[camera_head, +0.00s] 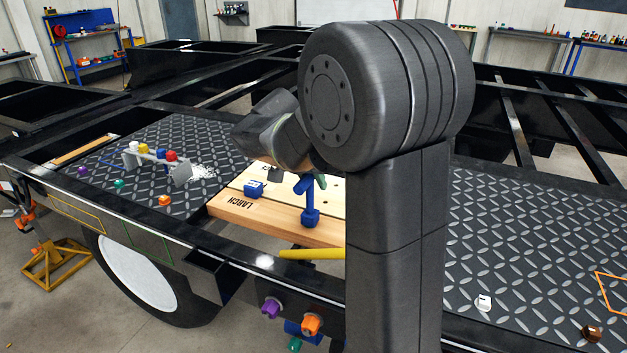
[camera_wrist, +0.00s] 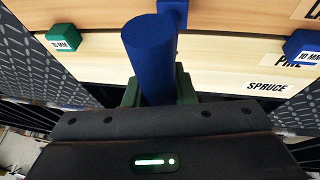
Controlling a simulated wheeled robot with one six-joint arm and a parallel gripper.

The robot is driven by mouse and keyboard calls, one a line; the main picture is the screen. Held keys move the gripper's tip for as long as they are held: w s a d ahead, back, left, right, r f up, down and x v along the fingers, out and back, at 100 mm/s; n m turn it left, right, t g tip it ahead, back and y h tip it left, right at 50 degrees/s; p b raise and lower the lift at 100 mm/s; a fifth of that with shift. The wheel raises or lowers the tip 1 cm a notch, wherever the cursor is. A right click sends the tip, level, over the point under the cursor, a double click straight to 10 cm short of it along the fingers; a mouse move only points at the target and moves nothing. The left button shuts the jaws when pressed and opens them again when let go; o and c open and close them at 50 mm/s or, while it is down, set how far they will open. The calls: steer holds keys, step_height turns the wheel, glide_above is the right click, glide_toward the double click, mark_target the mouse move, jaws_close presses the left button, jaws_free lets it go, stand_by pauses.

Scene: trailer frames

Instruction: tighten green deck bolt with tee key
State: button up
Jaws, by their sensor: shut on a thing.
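My gripper (camera_head: 320,181) is shut on a blue tee key (camera_head: 309,201), mostly hidden behind my arm in the head view. The key's crossbar is tilted, and its socket end (camera_head: 310,217) points down over the front edge of the planks. In the wrist view the thick blue bar (camera_wrist: 150,58) sits between my green fingers (camera_wrist: 158,90), with a blue part beyond it. A green block marked 10 MM (camera_wrist: 62,41) sits on the planks left of the key, apart from it. A small green piece (camera_head: 119,183) also sits on the left deck plate; I cannot tell which is the bolt.
Light planks (camera_head: 270,216) labelled LARCH lie between two diamond-plate decks. A blue 10 MM block (camera_head: 254,189) sits on them. A grey rack (camera_head: 181,176) with coloured tops stands on the left deck. Purple (camera_head: 271,307) and orange (camera_head: 311,324) pieces protrude below the front rail.

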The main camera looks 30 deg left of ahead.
steer(key=shift+r+p, duration=1.8)
steer(key=shift+r, duration=0.75)
